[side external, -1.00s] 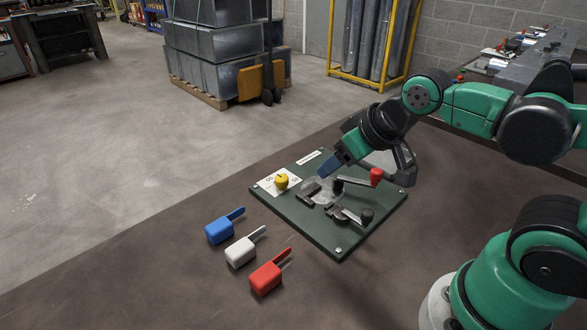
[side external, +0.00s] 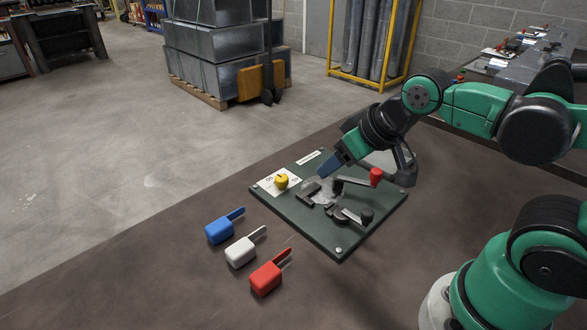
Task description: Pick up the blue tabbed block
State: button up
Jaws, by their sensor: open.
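The blue tabbed block (side external: 220,230) lies on the brown table, the farthest of three similar blocks in a row. Its thin tab points to the upper right. My gripper (side external: 328,170) is above the dark green board, to the right of and apart from the blue block. Its blue fingertips point down and to the left. It is open, and I see nothing held in it. The gap between the fingers is hard to make out at this angle.
A white tabbed block (side external: 240,252) and a red tabbed block (side external: 266,278) lie beside the blue one. The green board (side external: 315,226) carries a yellow knob (side external: 281,181), a red-tipped lever (side external: 375,177) and a black-knobbed lever (side external: 366,215). The table left of the blocks is clear.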

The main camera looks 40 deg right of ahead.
jog(key=shift+o, duration=0.2)
jog(key=o, duration=0.3)
jog(key=m+g+y, duration=0.4)
jog(key=m+g, duration=0.3)
jog(key=m, duration=1)
send_near(218, 225)
jog(key=x, duration=0.2)
jog(key=shift+d+f, duration=0.1)
jog(key=shift+f, duration=0.3)
jog(key=shift+a+f+m+y, duration=0.3)
jog(key=shift+a+f+m, duration=0.15)
jog(key=shift+f, duration=0.2)
jog(key=shift+x, duration=2.45)
